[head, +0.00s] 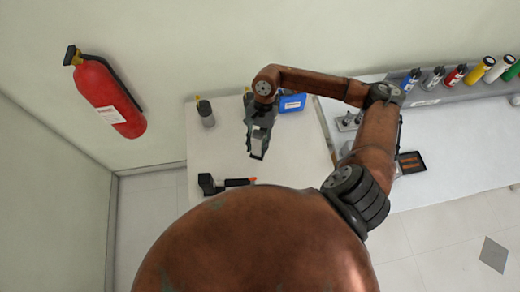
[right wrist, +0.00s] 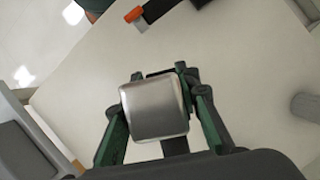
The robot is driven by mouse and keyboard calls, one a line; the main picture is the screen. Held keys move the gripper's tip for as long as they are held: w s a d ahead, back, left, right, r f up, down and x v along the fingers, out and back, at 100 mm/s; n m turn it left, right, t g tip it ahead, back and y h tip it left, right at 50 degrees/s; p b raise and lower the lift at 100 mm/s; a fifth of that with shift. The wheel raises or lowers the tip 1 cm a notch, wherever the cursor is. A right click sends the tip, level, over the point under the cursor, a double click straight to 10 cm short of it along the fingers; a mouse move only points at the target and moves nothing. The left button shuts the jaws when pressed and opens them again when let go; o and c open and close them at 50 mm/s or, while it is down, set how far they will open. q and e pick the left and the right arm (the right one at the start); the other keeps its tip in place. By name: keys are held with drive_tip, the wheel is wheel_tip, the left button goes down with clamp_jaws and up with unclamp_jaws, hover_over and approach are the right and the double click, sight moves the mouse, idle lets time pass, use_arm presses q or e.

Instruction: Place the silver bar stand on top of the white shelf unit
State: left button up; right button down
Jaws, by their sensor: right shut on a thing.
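My right gripper (head: 257,146) is shut on a silver piece with a square brushed-metal end, which I take as the silver bar stand (right wrist: 155,110). In the right wrist view the green and dark fingers (right wrist: 160,130) lie on either side of it. In the head view the bar stand (head: 259,143) is small and partly hidden by the gripper. It is over a white top, which I take as the white shelf unit (head: 225,155); I cannot tell its height above that top. My left gripper is not in view.
On the white top are a grey bottle (head: 206,113), a blue container (head: 292,103) and a black tool (head: 209,184) with an orange tip. A bench to the right holds a rack (head: 435,97) of bottles and a dark tray (head: 411,163). A fire extinguisher (head: 108,98) hangs left.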

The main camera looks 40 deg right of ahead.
drive_tip(key=s+d+r+m+t+p, duration=0.2)
drive_tip(key=s+r+m+t, duration=0.35)
drive_tip(key=m, duration=0.65)
drive_tip(key=shift+g, duration=0.35)
drive_tip(key=w+a+f, duration=0.1)
drive_tip(key=w, duration=0.1)
drive_tip(key=w+a+f, duration=0.2)
drive_tip(key=w+a+f+p, duration=0.1)
drive_tip(key=w, duration=0.2)
drive_tip(key=shift+a+f, duration=0.15)
drive_tip(key=w+f, duration=0.1)
drive_tip(key=f, duration=0.2)
drive_tip(key=w+a+f+p, duration=0.1)
drive_tip(key=f, duration=0.2)
drive_tip(key=w+a+f+p, duration=0.1)
drive_tip(key=w+f, duration=0.1)
drive_tip(key=f, duration=0.1)
drive_tip(key=shift+f, duration=0.1)
